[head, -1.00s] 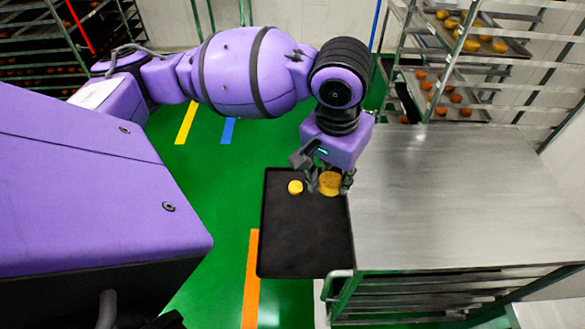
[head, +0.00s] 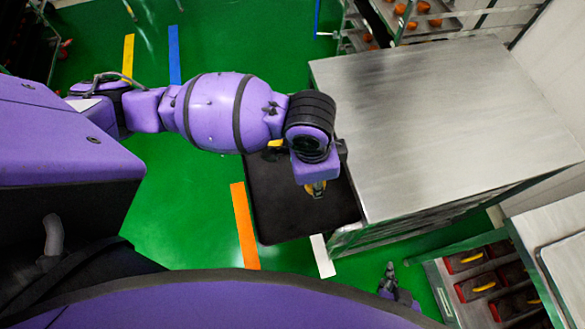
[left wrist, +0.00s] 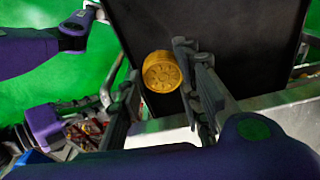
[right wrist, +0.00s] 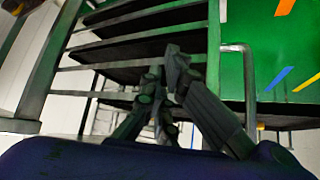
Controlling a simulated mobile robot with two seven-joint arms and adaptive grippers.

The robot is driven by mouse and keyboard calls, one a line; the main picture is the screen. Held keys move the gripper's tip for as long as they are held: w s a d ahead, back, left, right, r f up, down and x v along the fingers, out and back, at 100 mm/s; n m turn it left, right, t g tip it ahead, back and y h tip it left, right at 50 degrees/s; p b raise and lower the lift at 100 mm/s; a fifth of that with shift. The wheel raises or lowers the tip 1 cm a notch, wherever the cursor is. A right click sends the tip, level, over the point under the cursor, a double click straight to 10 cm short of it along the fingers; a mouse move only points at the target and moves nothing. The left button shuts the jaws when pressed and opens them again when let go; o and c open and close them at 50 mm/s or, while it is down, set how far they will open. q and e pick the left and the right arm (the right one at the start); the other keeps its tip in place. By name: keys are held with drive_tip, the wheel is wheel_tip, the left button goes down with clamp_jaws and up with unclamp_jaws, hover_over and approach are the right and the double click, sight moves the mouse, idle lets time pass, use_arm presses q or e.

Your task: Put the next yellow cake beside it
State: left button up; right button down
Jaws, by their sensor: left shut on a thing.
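My left gripper (left wrist: 158,88) is shut on a yellow cake (left wrist: 162,72), round with a patterned face, over the black tray (left wrist: 235,35). In the head view my left wrist mostly hides that gripper, and the held cake (head: 316,188) shows just below it, over the right-hand part of the tray (head: 285,222). I cannot tell whether it touches the tray. Another yellow cake (head: 277,143) shows at the tray's far end, partly hidden by my arm. My right gripper (head: 392,277) is low at the front, away from the tray; its fingers (right wrist: 165,68) are together and empty.
A steel table (head: 440,110) adjoins the tray's right side, its top clear. A rack with orange items (head: 425,8) stands behind it. At lower right are dark trays with yellow items (head: 480,285). The tray's front part is bare.

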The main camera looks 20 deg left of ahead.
use_arm(q)
drive_tip(key=shift+s+d+f+m, duration=0.65)
drive_tip(key=shift+d+f+m, duration=0.05)
drive_tip(key=shift+d+f, duration=0.1)
drive_tip(key=shift+m, duration=0.4)
drive_tip(key=w+a+f, duration=0.2)
drive_tip(key=w+f, duration=0.1)
drive_tip(key=w+a+f, duration=0.3)
drive_tip(key=w+a+f+b, duration=0.1)
drive_tip(key=w+a+f, duration=0.1)
drive_tip(key=w+f, duration=0.1)
drive_tip(key=shift+w+a, duration=0.1)
drive_tip(key=shift+a, duration=0.1)
drive_tip(key=shift+w+a+f, duration=0.35)
drive_tip(key=shift+w+f, duration=0.15)
drive_tip(key=shift+f, duration=0.15)
wheel_tip(320, 180, down, 3)
drive_tip(key=shift+r+b, duration=0.2)
drive_tip(key=shift+b, duration=0.15)
drive_tip(key=shift+w+f, duration=0.1)
drive_tip(key=shift+f, duration=0.15)
use_arm(e)
drive_tip(key=shift+s+d+f, duration=0.15)
drive_tip(key=shift+d+f, duration=0.1)
drive_tip(key=shift+f, duration=0.2)
drive_tip(key=shift+s+d+f, duration=0.15)
drive_tip(key=shift+d+f, duration=0.1)
drive_tip(key=shift+f, duration=0.2)
